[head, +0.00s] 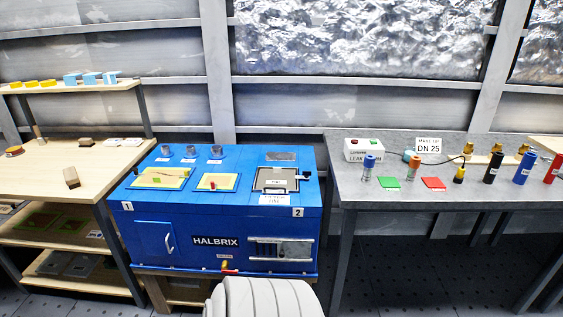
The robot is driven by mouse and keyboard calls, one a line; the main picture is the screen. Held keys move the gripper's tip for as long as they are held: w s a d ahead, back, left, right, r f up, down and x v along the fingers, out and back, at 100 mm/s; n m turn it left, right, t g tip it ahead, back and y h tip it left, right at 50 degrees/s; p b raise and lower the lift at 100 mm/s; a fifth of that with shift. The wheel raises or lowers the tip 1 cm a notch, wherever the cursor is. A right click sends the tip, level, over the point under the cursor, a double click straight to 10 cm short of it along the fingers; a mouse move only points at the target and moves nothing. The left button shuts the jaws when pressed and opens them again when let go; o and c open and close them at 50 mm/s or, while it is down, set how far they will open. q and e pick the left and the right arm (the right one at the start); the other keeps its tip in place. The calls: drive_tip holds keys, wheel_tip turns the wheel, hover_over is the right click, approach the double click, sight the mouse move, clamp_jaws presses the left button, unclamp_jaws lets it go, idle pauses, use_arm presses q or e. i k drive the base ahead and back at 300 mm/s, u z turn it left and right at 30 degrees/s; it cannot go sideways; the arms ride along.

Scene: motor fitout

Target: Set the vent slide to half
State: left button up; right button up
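The blue HALBRIX machine (180,215) stands in the middle of the head view. Low on the right of its front face is a barred vent opening with a grey slide plate (297,249) between two pale rails. The plate seems to lie over the right part, with dark slots (262,250) showing at the left. The picture is too small to read its exact setting or any marks. Neither of my grippers is in view.
A small lever with a red and yellow part (225,265) sits low on the machine's front. A door with a handle (155,240) is at the left. A grey bench (330,190) with coloured cylinders stands right, a wooden bench (100,180) left. Some dark floor is clear.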

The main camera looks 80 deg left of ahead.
sight(285, 250)
drive_tip(key=u, duration=0.7)
drive_tip(key=i, duration=0.7)
drive_tip(key=u, duration=0.85)
